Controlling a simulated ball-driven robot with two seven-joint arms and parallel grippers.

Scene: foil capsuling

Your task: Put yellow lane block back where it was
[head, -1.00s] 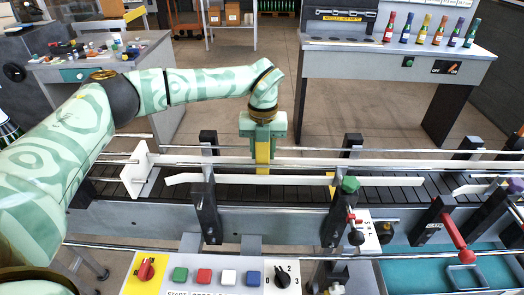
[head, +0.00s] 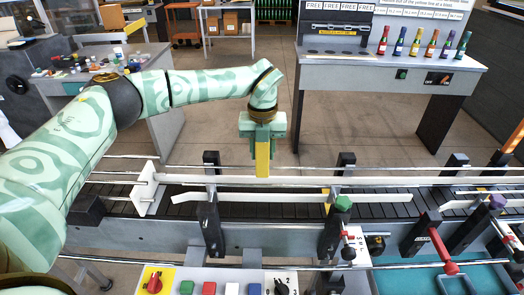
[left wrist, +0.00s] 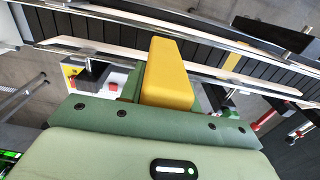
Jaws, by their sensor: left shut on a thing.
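My left gripper (head: 262,138) points down over the conveyor and is shut on the yellow lane block (head: 262,158). The block hangs upright, and its lower end overlaps the far white guide rail (head: 300,181) in the head view. I cannot tell whether it touches the rail. In the left wrist view the yellow block (left wrist: 167,75) sticks out from the green gripper (left wrist: 150,112), with white rails and dark belt beyond it. My right gripper is not in view.
The dark slatted conveyor belt (head: 375,211) runs across, with a near white rail (head: 290,198) and black posts (head: 210,225). A green knob (head: 343,203) tops one post. A button panel (head: 207,288) lies in front. A red-handled lever (head: 440,248) stands at the right.

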